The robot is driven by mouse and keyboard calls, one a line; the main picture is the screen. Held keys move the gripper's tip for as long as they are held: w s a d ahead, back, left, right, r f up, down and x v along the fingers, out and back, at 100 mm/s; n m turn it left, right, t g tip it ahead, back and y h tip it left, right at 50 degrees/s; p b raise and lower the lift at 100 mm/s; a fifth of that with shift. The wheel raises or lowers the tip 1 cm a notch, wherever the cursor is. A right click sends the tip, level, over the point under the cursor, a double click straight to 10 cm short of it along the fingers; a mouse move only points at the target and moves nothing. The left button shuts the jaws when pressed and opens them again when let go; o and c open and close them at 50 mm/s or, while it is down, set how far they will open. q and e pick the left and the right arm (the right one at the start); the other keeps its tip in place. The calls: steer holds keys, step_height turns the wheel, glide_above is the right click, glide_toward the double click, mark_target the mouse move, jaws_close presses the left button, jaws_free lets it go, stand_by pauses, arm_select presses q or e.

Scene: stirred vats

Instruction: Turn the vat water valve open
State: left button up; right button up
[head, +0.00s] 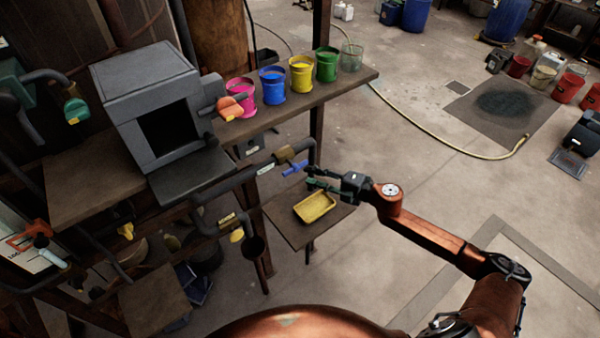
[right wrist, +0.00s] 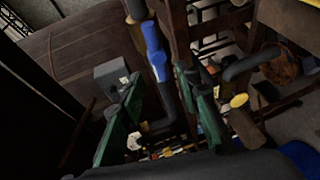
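A blue valve handle (head: 293,168) sits on a dark pipe beside a brass-coloured fitting (head: 286,154), below the bench. I take it as the water valve; the white label (head: 265,170) on the pipe is too small to read. My right gripper (head: 309,177) is just to the right of the handle, with its dark green fingers apart and nothing held. In the right wrist view the blue handle (right wrist: 155,50) shows beyond the gap between the open fingers (right wrist: 160,95). Contact with the handle cannot be told. My left gripper is not in view.
A yellow tray (head: 315,207) stands on a low shelf under the gripper. The bench (head: 340,87) above holds pink, blue, yellow and green buckets and a grey box (head: 150,70). Other pipes, an orange handle (head: 229,108) and a yellow handle (head: 236,236) are nearby.

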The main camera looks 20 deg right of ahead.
steer(key=v, duration=0.3)
steer(key=shift+s+d, duration=0.2)
stand_by(0.3)
